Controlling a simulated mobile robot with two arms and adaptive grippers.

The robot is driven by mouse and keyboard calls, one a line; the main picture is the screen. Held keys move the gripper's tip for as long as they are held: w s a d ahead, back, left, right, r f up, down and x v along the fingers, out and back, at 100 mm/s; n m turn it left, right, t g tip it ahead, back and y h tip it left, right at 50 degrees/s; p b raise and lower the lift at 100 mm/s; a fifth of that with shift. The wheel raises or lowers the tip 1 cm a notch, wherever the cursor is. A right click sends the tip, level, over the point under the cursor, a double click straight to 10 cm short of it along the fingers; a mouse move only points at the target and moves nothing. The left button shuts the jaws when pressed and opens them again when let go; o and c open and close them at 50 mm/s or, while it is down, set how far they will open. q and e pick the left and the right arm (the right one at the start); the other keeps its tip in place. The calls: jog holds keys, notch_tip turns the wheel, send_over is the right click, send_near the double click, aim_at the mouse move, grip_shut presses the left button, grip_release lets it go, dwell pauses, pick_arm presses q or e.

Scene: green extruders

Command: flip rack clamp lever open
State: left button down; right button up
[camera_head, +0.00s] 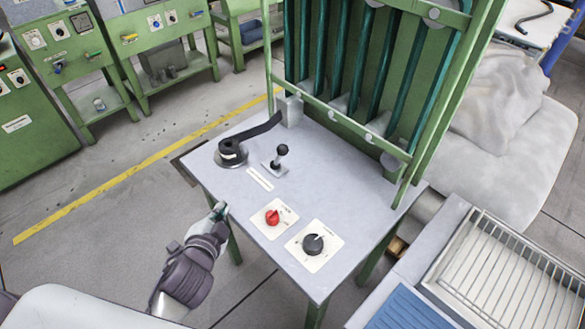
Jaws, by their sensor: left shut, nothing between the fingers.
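The clamp lever (262,130) is a dark curved arm on a round base on the grey tabletop. It runs from that base toward the upper right, ending by a small grey block (289,108) at the foot of the green rack (375,75). My left gripper (220,210) is shut and empty beside the table's left edge, below and to the left of the lever and apart from it. My right gripper is not in view.
The tabletop (350,195) also carries a small black-knobbed joystick (280,155), a red knob (272,217) and a black knob (313,244). A wire rack (510,270) stands at the lower right. Green machines (60,50) line the upper left beyond open floor.

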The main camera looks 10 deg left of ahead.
aim_at(279, 157)
pick_arm(q)
jog(key=w+d+r+m+t+h, duration=0.1)
jog(key=m, duration=0.1)
jog(key=w+d+r+m+t+h, duration=0.1)
jog(key=m+h, duration=0.1)
jog(key=m, duration=0.1)
jog(key=w+d+r+m+t+h, duration=0.1)
jog(key=m, duration=0.2)
jog(key=shift+w+d+r+t, duration=0.1)
jog(key=shift+d+r+t, duration=0.2)
jog(key=shift+d+r, duration=0.1)
jog(key=d+m+h, duration=0.1)
jog(key=m+h, duration=0.1)
jog(key=d+m+h, duration=0.3)
jog(key=m, duration=0.2)
jog(key=shift+s+d+r+h, duration=0.1)
jog(key=shift+s+d+h, duration=0.1)
jog(key=shift+s+h, duration=0.15)
jog(key=shift+s+d+f+m+g+h, duration=0.15)
jog(key=shift+d+m+g+h, duration=0.15)
jog(key=shift+m+g+h, duration=0.15)
jog(key=shift+s+d+f+m+g+h, duration=0.1)
jog(key=shift+d+m+g+h, duration=0.2)
jog(key=shift+m, duration=0.25)
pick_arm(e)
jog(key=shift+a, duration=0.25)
pick_arm(q)
jog(key=shift+r, duration=0.1)
